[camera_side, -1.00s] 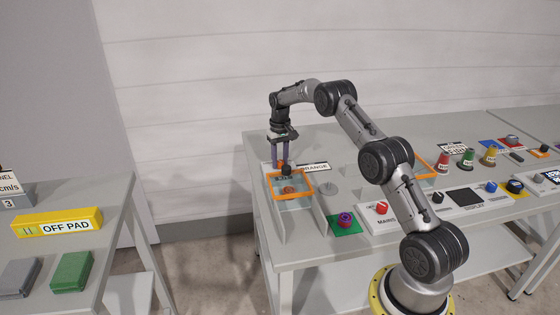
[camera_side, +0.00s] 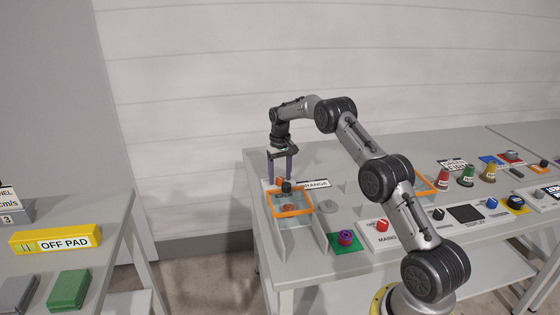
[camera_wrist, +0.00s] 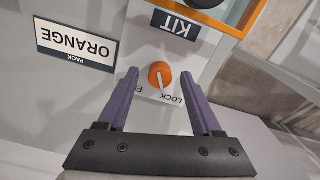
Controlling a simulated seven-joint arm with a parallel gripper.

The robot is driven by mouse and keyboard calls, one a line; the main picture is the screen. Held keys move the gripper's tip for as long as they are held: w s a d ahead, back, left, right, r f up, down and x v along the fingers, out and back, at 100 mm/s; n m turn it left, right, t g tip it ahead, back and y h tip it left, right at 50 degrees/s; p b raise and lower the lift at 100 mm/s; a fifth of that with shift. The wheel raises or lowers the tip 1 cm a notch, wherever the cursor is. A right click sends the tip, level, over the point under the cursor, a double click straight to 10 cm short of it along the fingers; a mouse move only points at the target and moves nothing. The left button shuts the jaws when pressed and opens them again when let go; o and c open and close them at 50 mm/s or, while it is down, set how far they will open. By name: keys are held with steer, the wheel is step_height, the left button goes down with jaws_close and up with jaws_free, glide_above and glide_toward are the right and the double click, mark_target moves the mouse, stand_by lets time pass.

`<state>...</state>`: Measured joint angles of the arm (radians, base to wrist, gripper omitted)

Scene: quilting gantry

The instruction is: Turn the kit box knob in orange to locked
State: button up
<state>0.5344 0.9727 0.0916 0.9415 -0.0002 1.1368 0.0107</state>
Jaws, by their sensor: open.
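The orange kit box knob (camera_wrist: 160,75) sits on a pale plate printed LOCK and a partly hidden word starting with F. Its white pointer line faces the lettered side; I cannot tell exactly which word it marks. The kit box (camera_side: 292,212), with its orange rim, stands at the table's left end; its KIT label (camera_wrist: 176,24) is upside down in the wrist view. My gripper (camera_wrist: 158,77) is open, its purple fingers on either side of the knob with gaps. In the side view my gripper (camera_side: 279,178) points down over the knob, behind the box.
A PACK ORANGE sign (camera_wrist: 76,45) lies beside the knob plate. A black round part (camera_side: 286,187) sits at the box's back rim. A purple knob on a green pad (camera_side: 345,238) and a panel with a red knob (camera_side: 382,225) stand to the right.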

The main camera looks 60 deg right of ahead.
mark_target(280, 179)
step_height(280, 179, up, 13)
stand_by(0.3)
